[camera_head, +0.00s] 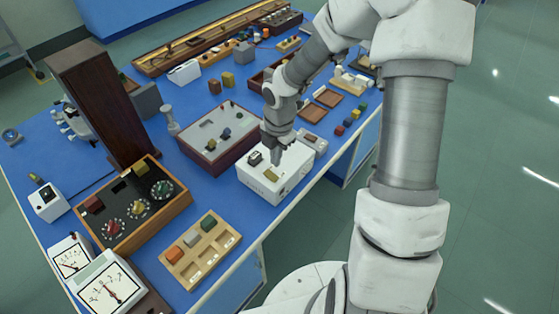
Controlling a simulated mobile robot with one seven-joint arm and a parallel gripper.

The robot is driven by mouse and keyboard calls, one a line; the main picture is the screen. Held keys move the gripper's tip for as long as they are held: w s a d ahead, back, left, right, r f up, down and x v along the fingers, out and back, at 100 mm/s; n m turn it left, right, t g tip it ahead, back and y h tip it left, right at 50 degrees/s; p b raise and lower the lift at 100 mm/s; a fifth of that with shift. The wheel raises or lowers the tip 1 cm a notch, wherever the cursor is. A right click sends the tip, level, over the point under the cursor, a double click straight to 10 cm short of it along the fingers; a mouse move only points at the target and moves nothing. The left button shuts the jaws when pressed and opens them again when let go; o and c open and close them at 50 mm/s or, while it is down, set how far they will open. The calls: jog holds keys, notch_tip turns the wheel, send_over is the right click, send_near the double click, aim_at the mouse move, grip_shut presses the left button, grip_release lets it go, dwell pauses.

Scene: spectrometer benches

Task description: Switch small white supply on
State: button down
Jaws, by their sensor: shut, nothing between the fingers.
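The small white supply (265,190) is a white box near the front edge of the blue bench, around the middle of the picture. Its top carries a dark switch-like part (255,158) at the back left and a yellowish part (270,175) nearer the front. My gripper (276,160) points down over the top of the box, between these parts. It is shut and empty. I cannot tell whether the fingertips touch the box, nor which way the switch is set.
A grey-topped tray (187,137) stands just behind the supply. A wooden block holder (173,257) and a dial box (97,232) are to the left, with white meters (92,300) in front. A small grey device (318,142) is close on the right.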

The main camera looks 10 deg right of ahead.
notch_tip(320, 180, up, 8)
jog(key=p, duration=0.1)
jog(key=shift+s+d, duration=0.2)
jog(key=shift+s, duration=0.25)
